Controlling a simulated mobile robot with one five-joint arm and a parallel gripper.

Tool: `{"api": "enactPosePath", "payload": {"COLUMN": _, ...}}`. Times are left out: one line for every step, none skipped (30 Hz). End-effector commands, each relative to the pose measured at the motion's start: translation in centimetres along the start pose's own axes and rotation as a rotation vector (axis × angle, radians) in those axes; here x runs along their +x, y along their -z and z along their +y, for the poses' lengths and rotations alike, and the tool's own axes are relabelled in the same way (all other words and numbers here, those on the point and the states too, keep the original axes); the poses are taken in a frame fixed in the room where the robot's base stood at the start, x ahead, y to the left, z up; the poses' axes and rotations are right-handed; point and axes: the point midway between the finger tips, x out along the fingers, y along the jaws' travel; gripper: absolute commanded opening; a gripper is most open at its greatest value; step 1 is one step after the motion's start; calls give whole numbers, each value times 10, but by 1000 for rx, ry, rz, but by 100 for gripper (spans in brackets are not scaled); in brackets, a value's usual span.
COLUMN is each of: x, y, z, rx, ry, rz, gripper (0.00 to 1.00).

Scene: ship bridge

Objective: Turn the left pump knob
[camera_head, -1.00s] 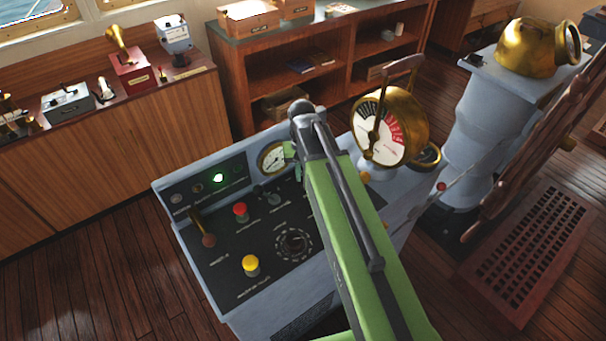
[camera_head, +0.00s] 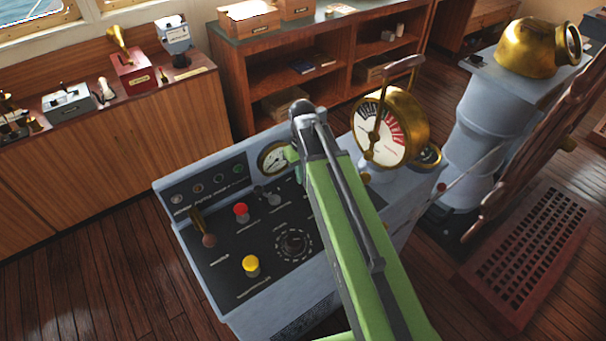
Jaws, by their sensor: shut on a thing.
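The grey console (camera_head: 290,315) has a sloping black control panel (camera_head: 222,262). My green and grey arm crosses its right part. My gripper (camera_head: 298,174) is mostly hidden behind my wrist, just right of the round white gauge (camera_head: 272,158). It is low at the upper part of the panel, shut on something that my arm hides. The left pump knob cannot be made out for certain. A small grey control (camera_head: 273,198) shows left of my gripper. A round black dial (camera_head: 294,243) sits lower down.
The panel also carries a red button (camera_head: 241,210), a yellow button (camera_head: 251,264) and a lever with a brown ball (camera_head: 208,240). A brass telegraph (camera_head: 392,130) stands close right of my wrist. Wooden shelves (camera_head: 325,75) are behind. Open floor (camera_head: 100,275) lies left.

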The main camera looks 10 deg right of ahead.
Motion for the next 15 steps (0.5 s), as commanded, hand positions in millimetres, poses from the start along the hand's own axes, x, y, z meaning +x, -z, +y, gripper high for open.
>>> {"api": "enactPosePath", "payload": {"x": 0, "y": 0, "z": 0, "rx": -43, "ry": 0, "rz": 0, "gripper": 0}}
{"api": "enactPosePath", "payload": {"x": 0, "y": 0, "z": 0, "rx": -72, "ry": 0, "rz": 0, "gripper": 0}}
{"api": "enactPosePath", "payload": {"x": 0, "y": 0, "z": 0, "rx": -110, "ry": 0, "rz": 0, "gripper": 0}}
{"api": "enactPosePath", "payload": {"x": 0, "y": 0, "z": 0, "rx": -138, "ry": 0, "rz": 0, "gripper": 0}}
{"api": "enactPosePath", "payload": {"x": 0, "y": 0, "z": 0, "rx": -166, "ry": 0, "rz": 0, "gripper": 0}}
{"api": "enactPosePath", "payload": {"x": 0, "y": 0, "z": 0, "rx": -203, "ry": 0, "rz": 0, "gripper": 0}}
{"api": "enactPosePath", "payload": {"x": 0, "y": 0, "z": 0, "rx": -230, "ry": 0, "rz": -1, "gripper": 0}}
{"api": "enactPosePath", "payload": {"x": 0, "y": 0, "z": 0, "rx": -256, "ry": 0, "rz": -1, "gripper": 0}}
{"api": "enactPosePath", "payload": {"x": 0, "y": 0, "z": 0, "rx": -291, "ry": 0, "rz": -1, "gripper": 0}}
{"api": "enactPosePath", "payload": {"x": 0, "y": 0, "z": 0, "rx": -316, "ry": 0, "rz": -1, "gripper": 0}}
{"api": "enactPosePath", "payload": {"x": 0, "y": 0, "z": 0, "rx": -340, "ry": 0, "rz": -1, "gripper": 0}}
{"api": "enactPosePath", "payload": {"x": 0, "y": 0, "z": 0, "rx": -371, "ry": 0, "rz": -1, "gripper": 0}}
{"api": "enactPosePath", "payload": {"x": 0, "y": 0, "z": 0, "rx": -395, "ry": 0, "rz": -1, "gripper": 0}}
{"api": "enactPosePath", "payload": {"x": 0, "y": 0, "z": 0, "rx": -416, "ry": 0, "rz": -1, "gripper": 0}}
{"api": "enactPosePath", "payload": {"x": 0, "y": 0, "z": 0, "rx": -443, "ry": 0, "rz": -1, "gripper": 0}}
